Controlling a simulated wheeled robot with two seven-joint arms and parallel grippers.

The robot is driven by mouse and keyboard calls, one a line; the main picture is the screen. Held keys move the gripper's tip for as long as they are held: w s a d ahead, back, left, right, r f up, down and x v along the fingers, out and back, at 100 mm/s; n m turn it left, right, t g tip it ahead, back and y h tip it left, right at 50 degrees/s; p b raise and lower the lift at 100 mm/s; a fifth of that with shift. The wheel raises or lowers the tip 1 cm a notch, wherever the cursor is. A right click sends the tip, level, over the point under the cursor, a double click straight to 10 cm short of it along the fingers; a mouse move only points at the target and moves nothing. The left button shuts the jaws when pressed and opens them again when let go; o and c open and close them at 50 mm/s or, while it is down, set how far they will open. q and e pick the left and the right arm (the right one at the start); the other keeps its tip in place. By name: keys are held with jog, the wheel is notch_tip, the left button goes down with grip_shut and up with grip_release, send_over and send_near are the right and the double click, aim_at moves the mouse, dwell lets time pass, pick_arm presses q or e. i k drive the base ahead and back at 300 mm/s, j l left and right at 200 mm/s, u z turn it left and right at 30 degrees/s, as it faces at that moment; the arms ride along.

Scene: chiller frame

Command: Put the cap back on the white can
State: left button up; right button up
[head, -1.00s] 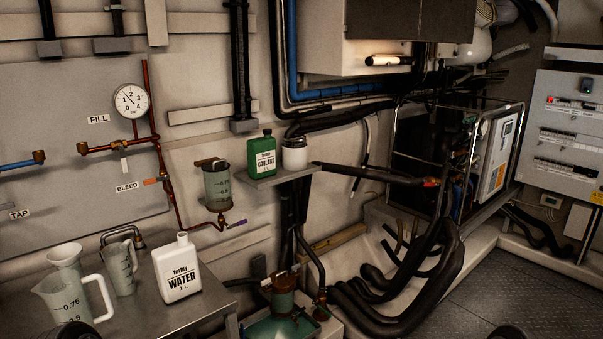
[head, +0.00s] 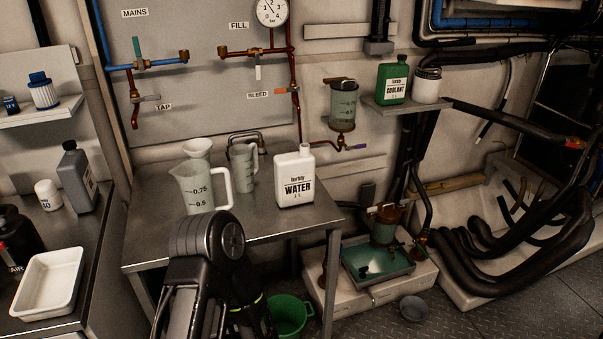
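The white can (head: 295,178), labelled WATER 1 L, stands upright on the right part of the metal table. A pale bare neck (head: 305,149) shows at its top, and I see no cap on it. I cannot make out a loose cap in this view. Part of my own arm (head: 207,237) rises at the bottom centre in front of the table, apart from the can. It covers part of the table's front. Neither gripper can be made out.
Measuring jugs (head: 205,187) stand left of the can. A left bench holds a white tray (head: 48,284), a grey bottle (head: 77,180) and a small white container (head: 48,195). A green bucket (head: 290,314) is on the floor. A green coolant can (head: 392,82) sits on a shelf.

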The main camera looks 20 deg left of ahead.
aim_at(294, 172)
jog(key=i+l+u, duration=0.2)
jog(key=l+u, duration=0.15)
jog(key=i+l+u, duration=0.15)
jog(key=l+u, duration=0.15)
jog(key=i+l+u, duration=0.1)
jog(key=l+u, duration=0.6)
jog(key=l, duration=0.15)
jog(key=i+l, duration=1)
jog(key=l+u, duration=0.1)
jog(key=u, duration=1.1)
jog(key=i, duration=0.3)
